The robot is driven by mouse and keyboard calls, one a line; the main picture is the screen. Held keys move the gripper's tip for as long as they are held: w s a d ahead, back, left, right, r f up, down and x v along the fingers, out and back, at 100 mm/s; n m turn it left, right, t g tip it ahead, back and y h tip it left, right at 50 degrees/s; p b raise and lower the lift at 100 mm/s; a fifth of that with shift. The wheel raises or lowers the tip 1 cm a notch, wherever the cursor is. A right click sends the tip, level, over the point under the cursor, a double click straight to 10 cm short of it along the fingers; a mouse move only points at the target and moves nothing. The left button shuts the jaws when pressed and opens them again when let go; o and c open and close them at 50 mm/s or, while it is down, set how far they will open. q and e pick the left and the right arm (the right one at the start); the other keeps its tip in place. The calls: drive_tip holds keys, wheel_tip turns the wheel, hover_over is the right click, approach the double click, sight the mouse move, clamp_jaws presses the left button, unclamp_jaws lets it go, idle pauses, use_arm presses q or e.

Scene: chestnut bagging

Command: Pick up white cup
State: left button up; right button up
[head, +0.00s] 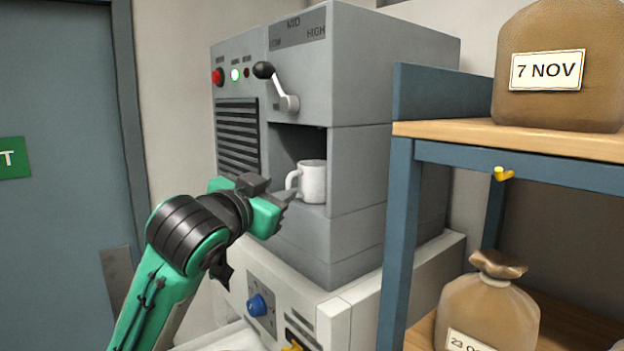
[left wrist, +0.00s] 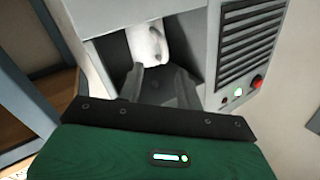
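The white cup (head: 313,181) stands upright in the recess of the grey machine, its handle toward the left in the head view. My left gripper (head: 284,197) is just in front of the recess, with its fingertips low and close to the handle. In the left wrist view the cup (left wrist: 152,46) shows just beyond the fingertips (left wrist: 162,70). The fingers look spread, with nothing held between them. Whether a fingertip touches the handle I cannot tell. My right gripper is not in view.
The grey machine (head: 358,95) has a lever (head: 280,88) above the recess and sits on a white base (head: 348,306). At the right, a blue-framed shelf (head: 398,240) holds a bag labelled 7 NOV (head: 560,105) and a lower bag (head: 487,305). A blue door (head: 60,120) is at the left.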

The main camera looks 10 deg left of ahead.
sight(289, 178)
use_arm(q)
drive_tip(key=w+p, duration=0.1)
drive_tip(key=w, duration=0.1)
drive_tip(key=w+r+p, duration=0.1)
drive_tip(key=w+p, duration=0.1)
drive_tip(key=shift+p, duration=0.3)
drive_tip(key=shift+w+d+f, duration=0.2)
drive_tip(key=shift+w, duration=0.45)
clamp_jaws()
